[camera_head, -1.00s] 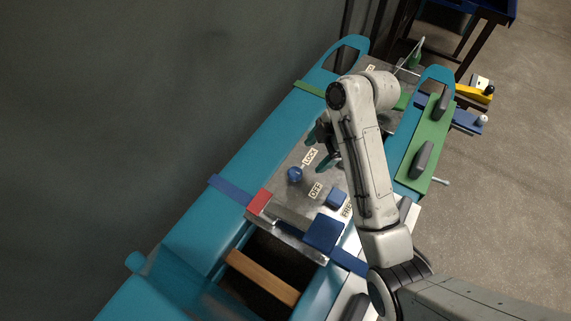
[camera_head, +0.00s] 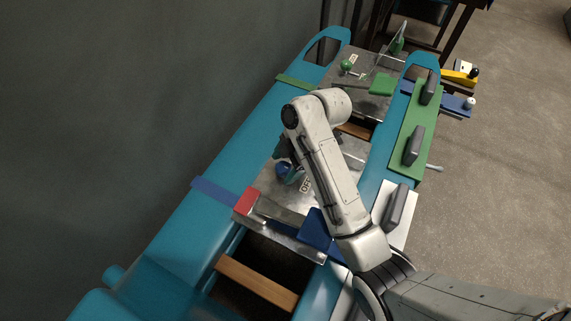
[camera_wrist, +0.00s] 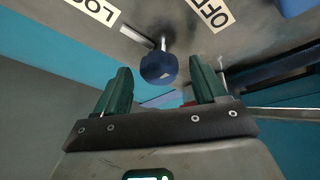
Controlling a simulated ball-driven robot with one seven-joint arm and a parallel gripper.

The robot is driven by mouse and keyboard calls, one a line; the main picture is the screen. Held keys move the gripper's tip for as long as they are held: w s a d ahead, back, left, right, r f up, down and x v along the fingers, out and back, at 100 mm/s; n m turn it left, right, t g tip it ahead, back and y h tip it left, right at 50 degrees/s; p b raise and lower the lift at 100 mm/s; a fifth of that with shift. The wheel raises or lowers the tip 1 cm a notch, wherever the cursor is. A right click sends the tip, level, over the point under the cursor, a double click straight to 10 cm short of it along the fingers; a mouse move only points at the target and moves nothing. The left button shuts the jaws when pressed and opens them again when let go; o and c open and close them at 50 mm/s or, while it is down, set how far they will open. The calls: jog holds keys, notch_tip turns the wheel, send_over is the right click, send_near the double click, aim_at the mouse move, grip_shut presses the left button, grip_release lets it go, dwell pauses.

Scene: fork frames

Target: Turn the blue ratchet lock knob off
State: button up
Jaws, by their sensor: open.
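The blue knob (camera_wrist: 159,67) sits on a short metal stem on the metal plate in the wrist view. It lies between and just beyond the fingertips of my gripper (camera_wrist: 160,78), which is open, with green fingers on either side. The LOCK label (camera_wrist: 97,10) is at the upper left of the knob and the OFF label (camera_wrist: 211,12) at the upper right. In the head view the knob (camera_head: 283,169) shows beside my gripper (camera_head: 290,165), partly covered by it. The LOCK label is hidden there.
A red block (camera_head: 246,203) and a larger blue block (camera_head: 317,229) sit on the near part of the metal plate (camera_head: 268,191). A second plate with a green knob (camera_head: 346,65) lies farther back. Teal rails run along both sides, with an open gap crossed by a wooden bar (camera_head: 256,284).

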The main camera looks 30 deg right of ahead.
jog(key=shift+c, duration=0.4)
jog(key=shift+f, duration=0.1)
jog(key=c, duration=1)
